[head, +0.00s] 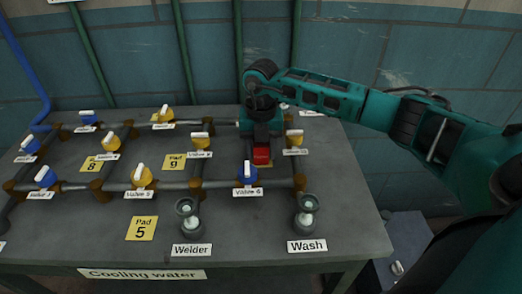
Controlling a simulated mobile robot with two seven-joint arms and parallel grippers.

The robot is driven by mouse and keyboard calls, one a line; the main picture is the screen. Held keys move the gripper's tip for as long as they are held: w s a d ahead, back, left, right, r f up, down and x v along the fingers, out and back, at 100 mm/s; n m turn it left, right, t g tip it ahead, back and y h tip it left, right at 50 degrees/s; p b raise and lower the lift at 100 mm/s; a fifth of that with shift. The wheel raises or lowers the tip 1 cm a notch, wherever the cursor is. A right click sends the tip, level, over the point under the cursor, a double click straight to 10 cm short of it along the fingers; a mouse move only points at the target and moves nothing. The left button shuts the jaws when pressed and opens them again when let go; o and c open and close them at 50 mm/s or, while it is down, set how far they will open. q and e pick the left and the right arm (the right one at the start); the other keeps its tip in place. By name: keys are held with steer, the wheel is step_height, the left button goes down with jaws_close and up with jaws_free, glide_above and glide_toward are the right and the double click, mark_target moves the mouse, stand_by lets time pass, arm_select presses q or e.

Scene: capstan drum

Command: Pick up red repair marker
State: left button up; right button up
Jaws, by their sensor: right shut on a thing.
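The red repair marker (261,154) is at the right side of the pipe grid on the table, behind the blue valve labelled Valve 6. My right gripper (261,135) reaches down over it from the right and is shut on it. The fingers and the marker's upper part are hard to make out. A red patch also shows low beside the Valve 6 handle; I cannot tell whether the marker touches the table. My left gripper is not in view.
Pipes with blue valves (247,173) and yellow valves (142,175) cover much of the grey table (60,240). Yellow pads (141,228) lie between them. Two grey holders, labelled Welder (190,222) and Wash (305,222), stand near the front. A tiled wall rises behind.

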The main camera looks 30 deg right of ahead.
steer(key=c, duration=0.5)
steer(key=shift+r, duration=0.15)
